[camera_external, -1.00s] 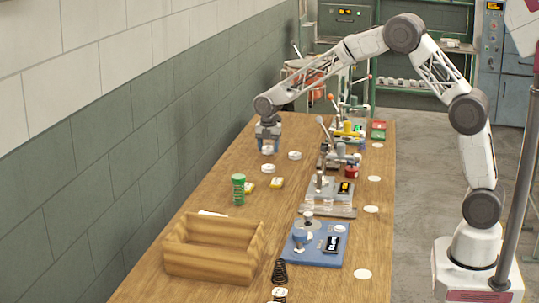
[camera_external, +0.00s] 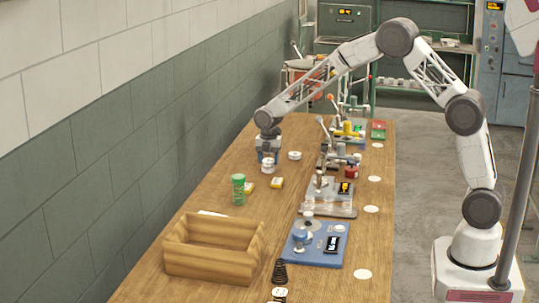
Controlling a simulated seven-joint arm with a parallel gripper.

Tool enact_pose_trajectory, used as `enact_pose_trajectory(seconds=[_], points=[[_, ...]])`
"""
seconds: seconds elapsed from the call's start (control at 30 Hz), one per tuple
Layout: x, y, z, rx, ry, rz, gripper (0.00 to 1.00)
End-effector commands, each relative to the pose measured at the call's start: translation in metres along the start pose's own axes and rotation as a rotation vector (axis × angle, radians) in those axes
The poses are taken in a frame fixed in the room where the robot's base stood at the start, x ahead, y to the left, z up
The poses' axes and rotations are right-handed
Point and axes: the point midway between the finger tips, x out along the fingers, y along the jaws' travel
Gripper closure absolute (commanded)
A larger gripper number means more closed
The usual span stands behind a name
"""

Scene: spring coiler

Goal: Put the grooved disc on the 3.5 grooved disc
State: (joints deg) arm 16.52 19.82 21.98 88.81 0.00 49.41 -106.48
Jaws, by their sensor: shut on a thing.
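My gripper (camera_external: 267,155) is at the left side of the wooden table, pointing down and shut on a small white grooved disc (camera_external: 267,161). A second white disc (camera_external: 268,169) lies on the table directly below the held one. The two look very close or touching; I cannot tell which. A third white disc (camera_external: 295,155) lies flat to the right of my gripper. Any 3.5 marking is too small to read. The gripper's fingers partly cover the held disc.
Lever machines (camera_external: 333,160) and a blue station (camera_external: 302,252) line the right. The table left of the can is clear.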

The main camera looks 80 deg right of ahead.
Motion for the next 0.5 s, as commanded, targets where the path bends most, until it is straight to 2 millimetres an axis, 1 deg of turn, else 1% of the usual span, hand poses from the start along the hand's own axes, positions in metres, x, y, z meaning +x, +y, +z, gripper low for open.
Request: enact_pose_trajectory(seconds=[0.4, 0.43, 0.5], points=[[0.0024, 0.0002, 0.0001, 0.0, 0.0, 0.001, 0.82], [0.0027, 0.0001, 0.0, 0.0, 0.0, 0.0, 0.41], [0.0025, 0.0001, 0.0, 0.0, 0.0, 0.001, 0.31]])
